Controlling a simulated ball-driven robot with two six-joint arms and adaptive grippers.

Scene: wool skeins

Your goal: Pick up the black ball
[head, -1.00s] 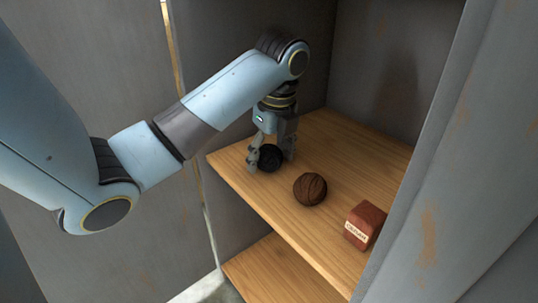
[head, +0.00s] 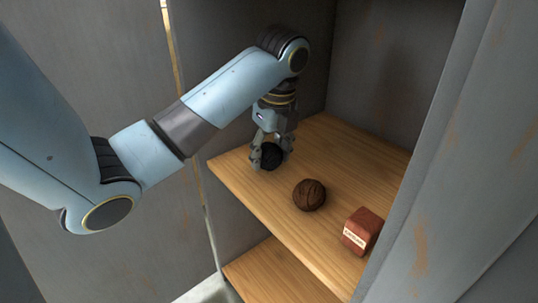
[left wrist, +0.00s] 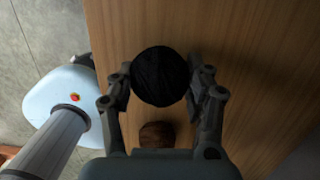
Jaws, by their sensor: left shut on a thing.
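The black ball (head: 270,155) is on the wooden shelf, near its left end in the head view. My left gripper (head: 269,160) reaches down over it and is shut on it, with a finger on each side. In the left wrist view the black ball (left wrist: 160,76) sits between the two fingers of the left gripper (left wrist: 162,84). In the head view the ball is at shelf height, and I cannot tell whether it is clear of the board. My right gripper is not in view.
A brown ball (head: 309,194) lies on the shelf (head: 345,150) close by, and shows in the left wrist view (left wrist: 157,134). A reddish-brown labelled block (head: 362,230) stands farther right. Grey cabinet walls enclose the shelf, and a lower shelf (head: 275,275) lies below. The back of the shelf is clear.

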